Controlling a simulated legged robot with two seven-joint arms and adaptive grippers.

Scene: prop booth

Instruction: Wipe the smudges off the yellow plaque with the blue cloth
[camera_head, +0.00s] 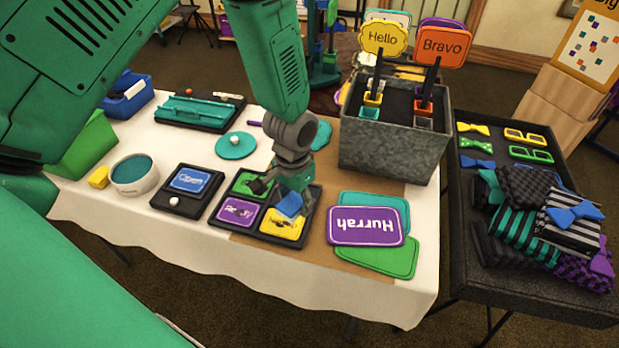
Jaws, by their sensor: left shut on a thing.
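The yellow plaque (279,228) lies in the front right part of a black tray (232,222) on the white-covered table. Dark marks show on its face, partly hidden by the cloth and gripper. My left gripper (291,190) points down over the tray and is shut on the blue cloth (290,205). The cloth is over the far part of the yellow plaque; I cannot tell whether it touches. A purple plaque (237,211) and a green one (246,184) lie in the same tray. My right gripper is not in view.
A purple "Hurrah" sign (366,226) lies on other signs right of the tray. A grey metal bin (390,155) with upright signs stands behind. A small black tray (186,191) and a white bowl (134,175) are left.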

